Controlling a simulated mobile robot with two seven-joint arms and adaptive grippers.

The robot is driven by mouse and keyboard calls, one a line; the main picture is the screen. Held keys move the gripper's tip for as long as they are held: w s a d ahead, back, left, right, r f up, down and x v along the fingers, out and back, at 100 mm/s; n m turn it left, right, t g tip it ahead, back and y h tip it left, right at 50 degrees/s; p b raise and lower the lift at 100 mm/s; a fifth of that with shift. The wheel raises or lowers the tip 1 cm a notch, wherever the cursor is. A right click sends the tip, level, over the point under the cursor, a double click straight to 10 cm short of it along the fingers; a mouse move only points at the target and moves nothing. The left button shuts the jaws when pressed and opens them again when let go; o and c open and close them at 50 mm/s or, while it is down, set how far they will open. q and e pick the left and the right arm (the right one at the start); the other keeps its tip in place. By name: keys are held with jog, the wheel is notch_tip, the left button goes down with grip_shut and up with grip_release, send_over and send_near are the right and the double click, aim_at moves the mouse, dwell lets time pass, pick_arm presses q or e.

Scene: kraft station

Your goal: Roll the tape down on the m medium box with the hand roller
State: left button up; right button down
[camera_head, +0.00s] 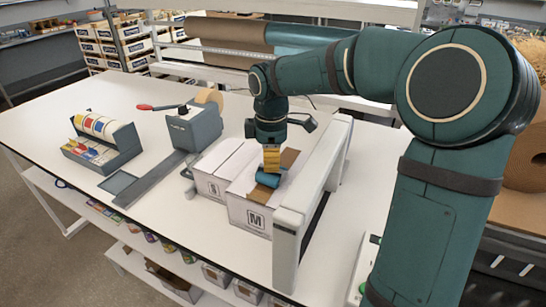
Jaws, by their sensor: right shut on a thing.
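The medium box (250,216) is white with an "M" on its front and stands closed on the white table. A strip of brown tape (290,158) shows on its top, partly hidden by the roller and my gripper. My right gripper (270,144) points down above the box and is shut on the hand roller's yellow handle (271,160). The hand roller's blue-teal roll (268,178) is at the box top, over the tape line; I cannot tell whether it touches. My left gripper is not in view.
A second white box (213,186) stands against the left side of the medium box. A pale arch-shaped frame (290,215) stands close on the right. A grey tape dispenser (195,130) and a label dispenser (103,145) are to the left. The table's front left is clear.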

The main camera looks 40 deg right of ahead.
jog(key=shift+s+a, duration=0.5)
jog(key=shift+a, duration=0.4)
jog(key=shift+a, duration=0.1)
jog(key=shift+s+a, duration=0.5)
jog(key=shift+a, duration=0.35)
jog(key=shift+a, duration=0.15)
jog(key=shift+s+a, duration=0.5)
jog(key=shift+a, duration=0.35)
jog(key=shift+r, duration=0.1)
notch_tip(320, 180, up, 6)
jog(key=p, duration=0.5)
